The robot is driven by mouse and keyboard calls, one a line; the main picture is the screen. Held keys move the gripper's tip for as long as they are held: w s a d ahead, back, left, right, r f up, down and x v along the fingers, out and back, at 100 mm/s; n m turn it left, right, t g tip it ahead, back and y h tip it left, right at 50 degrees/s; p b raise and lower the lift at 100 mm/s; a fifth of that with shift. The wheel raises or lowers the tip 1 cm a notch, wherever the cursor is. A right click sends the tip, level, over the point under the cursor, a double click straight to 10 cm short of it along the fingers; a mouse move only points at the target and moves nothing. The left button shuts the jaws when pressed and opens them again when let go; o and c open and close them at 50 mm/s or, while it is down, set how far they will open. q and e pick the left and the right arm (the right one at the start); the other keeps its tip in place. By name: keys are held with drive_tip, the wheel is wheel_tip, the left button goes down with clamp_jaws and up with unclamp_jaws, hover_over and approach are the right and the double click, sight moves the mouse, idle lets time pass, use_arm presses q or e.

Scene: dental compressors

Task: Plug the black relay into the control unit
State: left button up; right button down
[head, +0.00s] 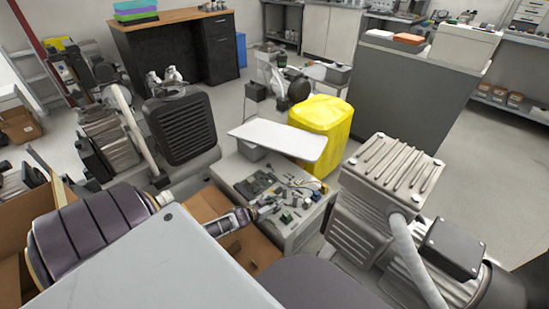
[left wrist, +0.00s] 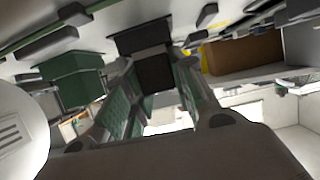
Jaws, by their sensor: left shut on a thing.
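The control unit (head: 228,171) is a grey box with an open top in the middle of the head view. Green circuit boards and small parts show on it. My left gripper (head: 263,208) reaches from the left over its near left edge. In the left wrist view its two green-padded fingers close on a black block, the black relay (left wrist: 155,72). A darker black part (left wrist: 143,37) lies just beyond the relay; I cannot tell whether they touch. A green block (left wrist: 75,80) stands beside the fingers. The relay is too small to make out in the head view. My right gripper is out of view.
A white panel (head: 277,138) stands at the control unit's far side, with a yellow container (head: 322,115) behind it. A ribbed grey compressor (head: 375,200) stands close on the right. A cardboard box (head: 255,245) lies below my left gripper.

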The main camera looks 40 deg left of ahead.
use_arm(q)
drive_tip(key=shift+s+f, duration=0.15)
drive_tip(key=shift+f, duration=0.05)
drive_tip(key=o, duration=0.9)
drive_tip(key=shift+f, duration=0.1)
drive_tip(key=shift+o, duration=0.8)
drive_tip(key=shift+s+d+f, duration=0.1)
drive_tip(key=o, duration=0.3)
drive_tip(key=shift+r, duration=0.2)
